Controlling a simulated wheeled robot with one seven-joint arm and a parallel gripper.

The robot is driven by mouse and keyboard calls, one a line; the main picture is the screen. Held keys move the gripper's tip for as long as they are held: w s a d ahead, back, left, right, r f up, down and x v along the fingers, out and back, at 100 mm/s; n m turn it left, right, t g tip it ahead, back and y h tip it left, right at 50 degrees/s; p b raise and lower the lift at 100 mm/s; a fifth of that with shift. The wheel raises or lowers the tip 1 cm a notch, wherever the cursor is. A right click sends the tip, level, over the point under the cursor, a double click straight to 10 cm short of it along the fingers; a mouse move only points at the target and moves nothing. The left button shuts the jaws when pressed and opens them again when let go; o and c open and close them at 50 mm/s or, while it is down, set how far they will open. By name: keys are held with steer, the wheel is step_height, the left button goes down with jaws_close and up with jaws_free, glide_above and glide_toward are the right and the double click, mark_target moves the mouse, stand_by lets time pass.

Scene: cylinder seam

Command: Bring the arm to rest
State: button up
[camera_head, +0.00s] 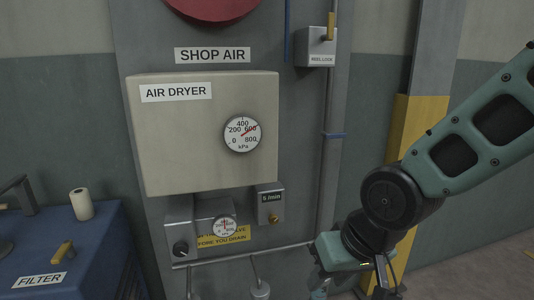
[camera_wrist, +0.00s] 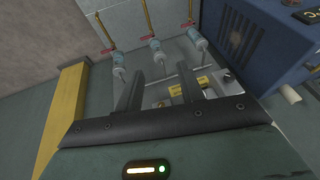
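My arm comes in from the right in the head view, with its green-grey link sloping down to a dark wrist joint. My gripper is low in that view, partly cut off by the bottom edge, in front of the grey panel (camera_head: 300,150). In the wrist view my gripper (camera_wrist: 158,78) shows two dark fingers standing well apart. I see nothing held between them. The fingers point toward the lower equipment and piping, and I cannot tell the distance to it.
The air dryer box (camera_head: 190,150) with its gauge (camera_head: 242,132) is left of my arm. A blue cabinet (camera_head: 75,235) carries a white roll (camera_head: 81,204). A yellow-based post (camera_head: 412,125) stands behind my arm. Red-handled valves (camera_wrist: 113,49) on pipes show in the wrist view.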

steer(key=s+d+n+g+h, duration=0.1)
steer(key=s+d+n+g, duration=0.1)
steer(key=s, duration=0.5)
steer(key=s+d+n+g+h, duration=0.1)
steer(key=s+d+n, duration=0.15)
steer(key=s, duration=0.45)
step_height(320, 180, up, 14)
steer(key=p, duration=1.3)
steer(key=shift+a+f, duration=0.15)
steer(key=shift+a, duration=0.25)
steer(key=shift+w, duration=0.1)
